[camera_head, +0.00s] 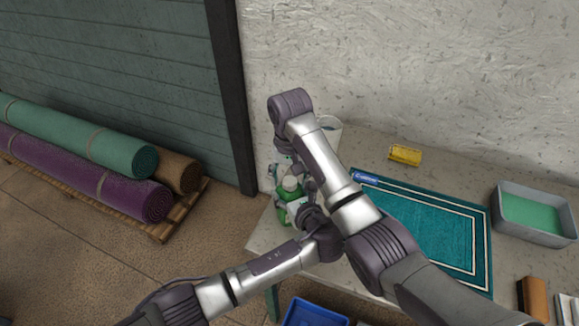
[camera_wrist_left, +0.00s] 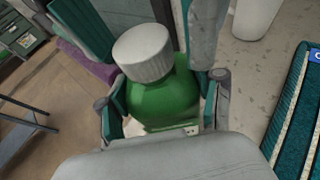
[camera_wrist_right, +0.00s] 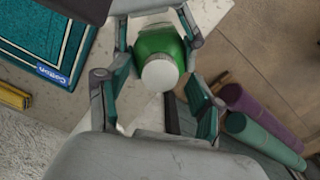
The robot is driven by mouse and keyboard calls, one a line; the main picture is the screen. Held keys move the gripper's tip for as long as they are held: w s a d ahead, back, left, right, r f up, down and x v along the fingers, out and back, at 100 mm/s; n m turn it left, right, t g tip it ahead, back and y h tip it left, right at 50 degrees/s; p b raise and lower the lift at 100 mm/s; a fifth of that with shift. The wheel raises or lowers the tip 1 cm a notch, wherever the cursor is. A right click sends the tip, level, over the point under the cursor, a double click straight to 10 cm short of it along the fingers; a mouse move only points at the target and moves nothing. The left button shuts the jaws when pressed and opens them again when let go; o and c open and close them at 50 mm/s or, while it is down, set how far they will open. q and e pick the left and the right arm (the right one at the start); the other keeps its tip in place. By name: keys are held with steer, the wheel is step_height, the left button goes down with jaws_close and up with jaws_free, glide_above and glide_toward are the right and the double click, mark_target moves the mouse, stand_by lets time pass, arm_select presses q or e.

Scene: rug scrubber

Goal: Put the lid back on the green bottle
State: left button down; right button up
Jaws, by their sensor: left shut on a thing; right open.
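The green bottle (camera_head: 285,214) stands near the left end of the table, partly hidden by my arms. My left gripper (camera_wrist_left: 165,105) is shut around the bottle's body (camera_wrist_left: 165,98) from the side. The white lid (camera_wrist_left: 142,52) sits at the top of the bottle's neck. Whether it is fully seated or threaded, I cannot tell. In the right wrist view the lid (camera_wrist_right: 160,74) faces my right gripper (camera_wrist_right: 155,108), which is open, with its fingers apart on both sides and clear of the lid.
The table holds a teal rug (camera_head: 440,225), a yellow sponge (camera_head: 405,155), a grey tray with green liquid (camera_head: 535,213) and a brown brush (camera_head: 532,298). A white container (camera_head: 331,128) stands close behind the bottle. A blue bin (camera_head: 314,313) is below the front edge.

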step_height(320, 180, up, 8)
steer(key=shift+w+r, duration=0.1)
steer(key=shift+w, duration=0.05)
steer(key=shift+r, duration=1.7)
arm_select(q)
steer(key=shift+c, duration=0.4)
jaws_free()
steer(key=v, duration=1.2)
steer(key=shift+f, duration=0.1)
arm_select(e)
steer(key=shift+s+f, duration=0.1)
steer(key=shift+s, duration=0.1)
